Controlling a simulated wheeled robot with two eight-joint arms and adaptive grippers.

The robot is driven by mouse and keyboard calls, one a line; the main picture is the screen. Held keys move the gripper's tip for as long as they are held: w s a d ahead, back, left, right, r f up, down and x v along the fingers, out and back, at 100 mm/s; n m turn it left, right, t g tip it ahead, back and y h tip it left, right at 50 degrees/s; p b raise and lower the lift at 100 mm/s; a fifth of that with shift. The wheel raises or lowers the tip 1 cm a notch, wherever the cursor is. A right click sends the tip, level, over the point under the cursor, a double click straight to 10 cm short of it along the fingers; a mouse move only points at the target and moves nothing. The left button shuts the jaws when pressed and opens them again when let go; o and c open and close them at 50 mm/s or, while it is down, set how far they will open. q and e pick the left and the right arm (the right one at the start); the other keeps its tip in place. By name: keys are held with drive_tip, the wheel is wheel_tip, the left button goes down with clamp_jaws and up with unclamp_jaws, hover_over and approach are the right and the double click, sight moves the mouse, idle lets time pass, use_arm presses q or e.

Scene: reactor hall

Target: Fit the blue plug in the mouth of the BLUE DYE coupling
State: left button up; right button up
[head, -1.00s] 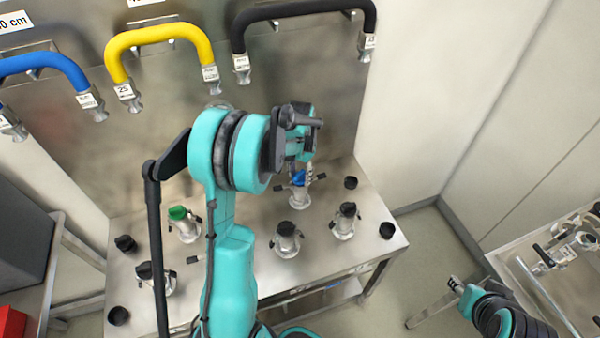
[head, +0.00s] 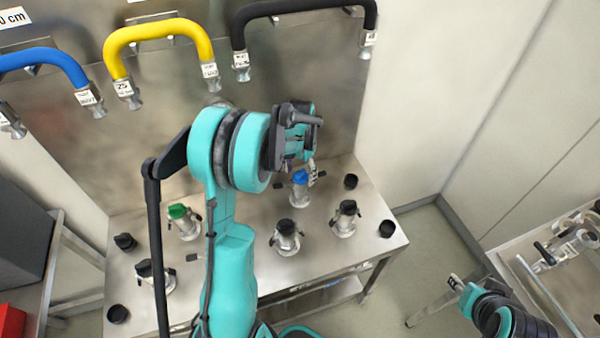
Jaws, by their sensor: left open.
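The blue plug (head: 300,176) sits at the top of a silver coupling (head: 299,195) on the steel table, towards the back. It looks upright in the coupling's mouth; how deep it sits cannot be told. The coupling's label cannot be read. My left gripper (head: 313,171) is open, just above and to the right of the blue plug, partly hidden by its own wrist. It does not appear to hold the plug. My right gripper (head: 455,282) is low at the right, away from the couplings, and too small to judge.
Other couplings stand on the table (head: 330,262), one with a green plug (head: 178,211), others with black tops (head: 287,227). Several loose black caps (head: 387,229) lie near the edges. Blue, yellow (head: 160,30) and black (head: 300,8) hoses hang on the back panel. Another bench (head: 545,275) stands right.

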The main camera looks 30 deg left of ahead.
use_arm(q)
wheel_tip(320, 180, up, 12)
drive_tip(key=s+d+r+t+b, duration=0.2)
drive_tip(key=s+d+t, duration=0.1)
drive_tip(key=s+d, duration=0.5)
drive_tip(key=s+d+f+n+t+b, duration=0.1)
drive_tip(key=s+d+f+t+b, duration=0.1)
drive_tip(key=s+d+f+t, duration=0.2)
drive_tip(key=s+d+f, duration=0.1)
drive_tip(key=s+d, duration=0.2)
drive_tip(key=s, duration=0.4)
drive_tip(key=shift+d+b, duration=0.25)
drive_tip(key=shift+b, duration=0.15)
